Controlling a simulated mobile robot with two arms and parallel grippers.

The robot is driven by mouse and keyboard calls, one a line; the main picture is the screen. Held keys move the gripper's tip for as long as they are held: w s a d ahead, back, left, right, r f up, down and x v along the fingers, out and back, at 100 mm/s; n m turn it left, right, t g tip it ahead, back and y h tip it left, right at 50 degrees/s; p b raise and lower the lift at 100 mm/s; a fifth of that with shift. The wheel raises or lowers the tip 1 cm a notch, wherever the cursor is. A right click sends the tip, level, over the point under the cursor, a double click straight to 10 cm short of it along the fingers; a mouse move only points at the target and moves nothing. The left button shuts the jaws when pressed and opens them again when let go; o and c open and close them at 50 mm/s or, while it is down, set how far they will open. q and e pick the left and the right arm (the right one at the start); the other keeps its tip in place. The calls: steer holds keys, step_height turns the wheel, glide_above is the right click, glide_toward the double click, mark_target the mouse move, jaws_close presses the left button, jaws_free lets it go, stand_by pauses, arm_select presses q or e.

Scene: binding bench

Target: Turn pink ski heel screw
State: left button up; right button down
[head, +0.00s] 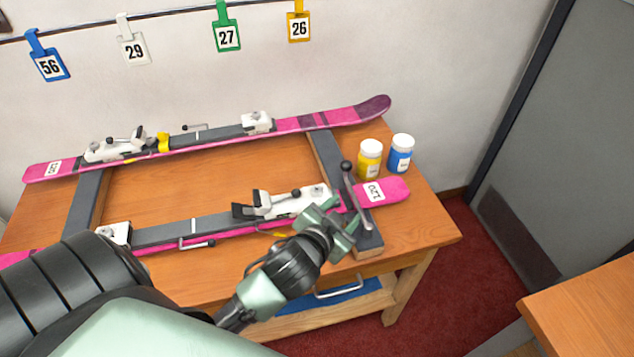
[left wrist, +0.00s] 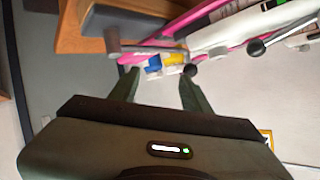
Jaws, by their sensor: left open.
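The near pink ski (head: 397,190) lies across the rack with its "120" end to the right. Its white heel binding (head: 305,198) sits left of that end. My left gripper (head: 338,222) is at the binding's right end, over the ski's near edge, open, with nothing visibly held. In the left wrist view its fingers (left wrist: 161,90) are spread apart, with the pink ski and white binding (left wrist: 235,30) beyond them. I cannot make out the heel screw itself; the gripper partly covers that end. My right gripper is in neither view.
A grey crank lever with a dark knob (head: 347,166) stands close beside the gripper, over the rack's right bar (head: 329,160). A yellow-labelled jar (head: 370,160) and a blue-labelled jar (head: 401,155) stand behind. A second pink ski (head: 340,117) lies further back. The bench's right corner (head: 425,230) is clear.

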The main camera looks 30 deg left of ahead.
arm_select(q)
steer(key=w+d+r+m+t+h, duration=0.35)
steer(key=w+r+t, duration=0.3)
steer(key=r, duration=0.55)
steer(key=d+r+m+h, duration=0.9)
steer(key=m, duration=0.1)
steer(key=s+d+m+g+h, duration=0.2)
steer(key=d+m+g+h, duration=0.5)
steer(key=m+g, duration=0.35)
steer(key=m+g+y, duration=0.3)
steer(key=g+y, duration=0.6)
steer(key=y, duration=0.9)
glide_above(317, 188)
step_height(317, 188, down, 14)
steer(key=shift+s, duration=0.1)
steer(key=shift+f+p, duration=0.3)
steer(key=shift+p, duration=0.1)
step_height(317, 188, down, 7)
steer(key=shift+p, duration=0.75)
jaws_close()
